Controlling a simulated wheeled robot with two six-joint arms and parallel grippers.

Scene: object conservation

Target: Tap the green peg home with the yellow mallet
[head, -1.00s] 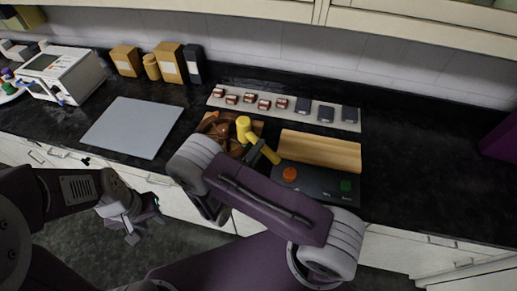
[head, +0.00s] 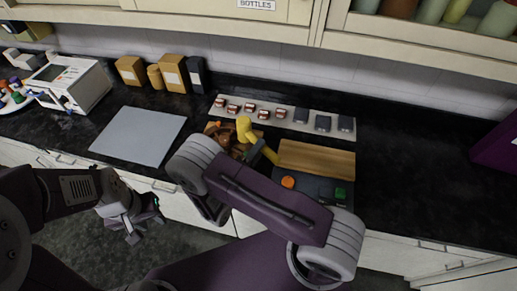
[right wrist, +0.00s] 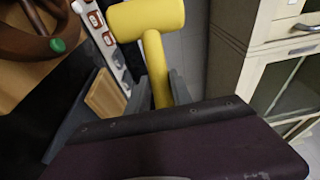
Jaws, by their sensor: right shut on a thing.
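The yellow mallet (head: 244,130) is raised above the counter, its head at the upper left of its handle. It fills the top middle of the right wrist view (right wrist: 146,17). My right gripper (right wrist: 159,92) is shut on the mallet's handle; in the head view my own arm hides most of this gripper. The green peg (right wrist: 58,45) shows as a round green top in a brown wooden wheel-like piece (right wrist: 22,42), apart from the mallet head. In the head view I cannot make out the peg. My left gripper (head: 146,228) is open and empty, low in front of the cabinets.
A dark panel with an orange button (head: 288,182) and a green button (head: 340,193) lies right of the wheel. Behind it are a wooden board (head: 315,158) and a pale strip (head: 268,121) with small blocks. A grey mat (head: 138,135) lies left. The right counter is clear.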

